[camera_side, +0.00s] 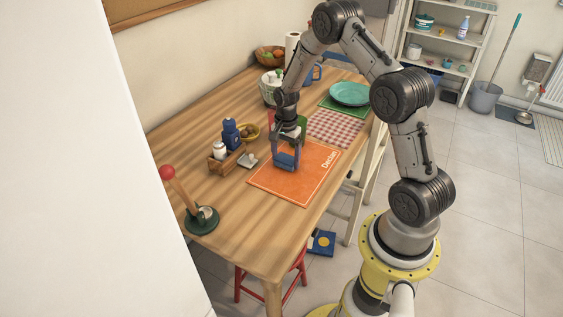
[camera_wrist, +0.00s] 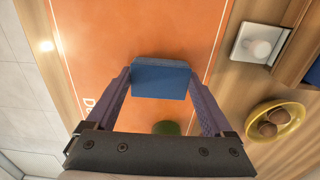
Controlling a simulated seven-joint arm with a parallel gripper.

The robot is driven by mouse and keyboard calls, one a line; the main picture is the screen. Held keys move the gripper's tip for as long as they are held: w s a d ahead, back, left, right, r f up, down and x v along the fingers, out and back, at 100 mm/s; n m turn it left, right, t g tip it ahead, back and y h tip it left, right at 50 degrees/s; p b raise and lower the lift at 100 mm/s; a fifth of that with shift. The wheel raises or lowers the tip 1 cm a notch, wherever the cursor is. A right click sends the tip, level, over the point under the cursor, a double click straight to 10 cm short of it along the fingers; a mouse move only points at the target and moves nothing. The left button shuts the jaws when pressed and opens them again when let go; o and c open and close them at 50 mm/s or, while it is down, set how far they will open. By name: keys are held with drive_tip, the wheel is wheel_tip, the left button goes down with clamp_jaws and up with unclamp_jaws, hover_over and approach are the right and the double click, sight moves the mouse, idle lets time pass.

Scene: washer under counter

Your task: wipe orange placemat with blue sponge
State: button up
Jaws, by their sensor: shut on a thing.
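The orange placemat (camera_side: 293,184) lies flat on the wooden table, with a white border line and white lettering along its right edge. It fills much of the wrist view (camera_wrist: 140,30). My gripper (camera_side: 286,162) is over the placemat's left-back part, pointing down. In the wrist view my gripper (camera_wrist: 160,82) is shut on the blue sponge (camera_wrist: 160,77), with one finger at each end of it. The sponge is low over the placemat; I cannot tell whether it touches it.
A wooden caddy with a blue bottle (camera_side: 231,134) stands left of the placemat. A yellow bowl (camera_side: 249,131) and a small white dish (camera_side: 248,160) are near it. A red checkered mat (camera_side: 336,127) and a teal plate (camera_side: 350,94) lie beyond. A red-knobbed stand (camera_side: 202,219) is at the front left.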

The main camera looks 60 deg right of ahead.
drive_tip(key=shift+d+r, duration=0.1)
drive_tip(key=shift+d, duration=1.9)
drive_tip(key=shift+d+r, duration=0.2)
drive_tip(key=shift+r, duration=0.35)
drive_tip(key=shift+d+r, duration=0.15)
drive_tip(key=shift+r, duration=3.3)
